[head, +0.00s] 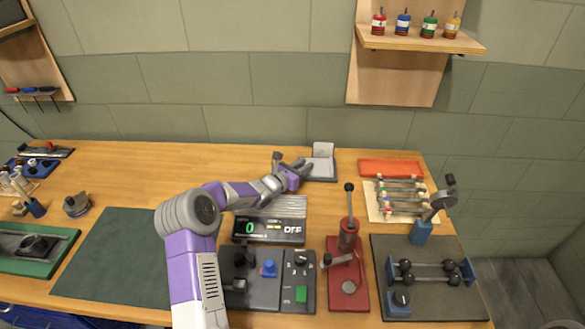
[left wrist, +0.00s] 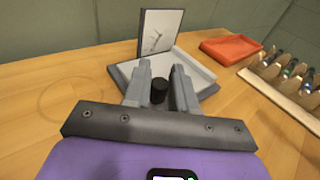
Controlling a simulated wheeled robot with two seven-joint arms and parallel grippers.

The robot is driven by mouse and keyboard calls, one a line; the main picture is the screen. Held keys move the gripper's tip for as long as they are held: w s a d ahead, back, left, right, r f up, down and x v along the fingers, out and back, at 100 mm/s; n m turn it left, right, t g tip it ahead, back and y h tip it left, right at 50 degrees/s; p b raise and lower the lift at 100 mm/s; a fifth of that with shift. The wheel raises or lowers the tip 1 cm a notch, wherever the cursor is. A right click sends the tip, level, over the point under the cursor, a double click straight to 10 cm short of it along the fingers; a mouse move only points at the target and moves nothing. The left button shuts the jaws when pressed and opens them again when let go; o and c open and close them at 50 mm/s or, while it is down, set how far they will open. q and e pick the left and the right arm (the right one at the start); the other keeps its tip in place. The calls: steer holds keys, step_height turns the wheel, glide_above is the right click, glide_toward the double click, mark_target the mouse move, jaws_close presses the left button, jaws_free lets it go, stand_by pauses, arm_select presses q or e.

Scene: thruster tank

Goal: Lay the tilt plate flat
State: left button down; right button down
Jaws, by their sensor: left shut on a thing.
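The tilt plate device (head: 320,168) stands at the back of the table, near the wall. It has a light grey tray-like part (left wrist: 196,68) and a pale panel (left wrist: 160,32) standing upright behind it, with a dark thin mark on its face. My left gripper (head: 291,163) reaches the device's left front side. In the left wrist view, the fingers (left wrist: 160,86) stand either side of a short black knob (left wrist: 158,93) at the device's near edge and are shut on it. The lower part of the knob is partly hidden. My right gripper is not in view.
An orange-red tray (head: 390,168) and a rack of rods (head: 400,200) lie to the right. A display box (head: 270,230) stands in front of the device, with a red press (head: 348,270) nearer the front. Bare table lies left of the device.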

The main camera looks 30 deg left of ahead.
arm_select(q)
steer(key=shift+f, duration=0.1)
steer(key=c, duration=1.1)
jaws_free()
steer(key=shift+o, duration=0.2)
step_height(320, 180, up, 10)
steer(key=p, duration=0.2)
steer(key=shift+p, duration=0.4)
